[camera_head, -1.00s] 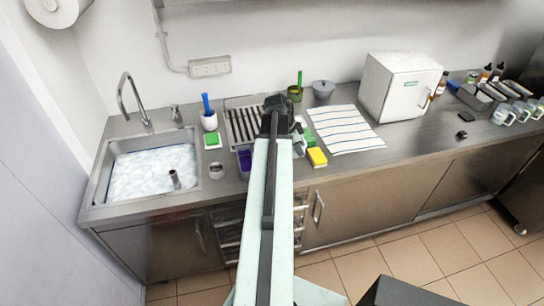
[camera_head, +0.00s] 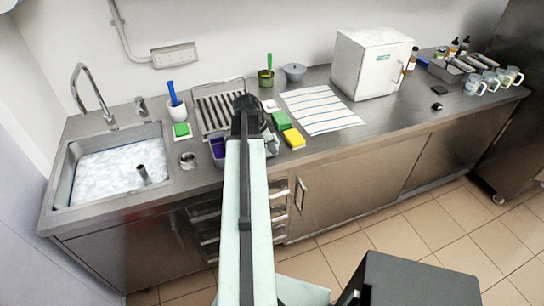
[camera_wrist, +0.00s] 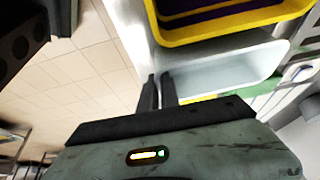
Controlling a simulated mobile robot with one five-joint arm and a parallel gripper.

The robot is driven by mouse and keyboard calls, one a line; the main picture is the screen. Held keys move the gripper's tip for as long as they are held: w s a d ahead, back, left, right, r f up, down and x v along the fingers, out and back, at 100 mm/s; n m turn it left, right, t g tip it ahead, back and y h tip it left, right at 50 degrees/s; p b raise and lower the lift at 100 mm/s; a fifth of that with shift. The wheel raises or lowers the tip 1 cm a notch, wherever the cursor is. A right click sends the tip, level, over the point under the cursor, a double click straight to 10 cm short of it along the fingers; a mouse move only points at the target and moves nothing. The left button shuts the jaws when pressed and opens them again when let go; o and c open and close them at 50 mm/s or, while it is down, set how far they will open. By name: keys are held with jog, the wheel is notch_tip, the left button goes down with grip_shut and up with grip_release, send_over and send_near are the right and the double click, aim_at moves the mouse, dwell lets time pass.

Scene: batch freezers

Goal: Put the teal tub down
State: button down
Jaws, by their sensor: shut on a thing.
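My gripper (camera_wrist: 160,92) is shut on the near edge of a pale grey-teal tub (camera_wrist: 225,72), which I take to be the teal tub. In the head view the gripper (camera_head: 250,112) is over the right part of the drying rack (camera_head: 212,112), near the counter's front. A small pale part of the tub (camera_head: 272,146) shows to the right of my arm; the rest is hidden behind the arm. Whether its base touches anything cannot be told.
A purple item (camera_head: 217,148) is left of my arm. A yellow-rimmed tub (camera_wrist: 235,32) is close to the held tub in the wrist view. The striped cloth (camera_head: 322,110) lies flat. The sink (camera_head: 112,165) is left.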

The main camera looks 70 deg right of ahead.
jog(key=shift+f, duration=0.35)
jog(key=c, duration=2)
grip_release()
jog(key=shift+f, duration=0.25)
jog(key=o, duration=0.4)
jog(key=shift+r, duration=0.15)
jog(key=shift+r+p, duration=0.25)
jog(key=shift+p, duration=0.1)
jog(key=p+v, duration=1)
jog(key=v, duration=0.1)
jog(key=shift+a+r+p, duration=0.15)
jog(key=shift+r+p, duration=0.2)
jog(key=shift+w, duration=0.1)
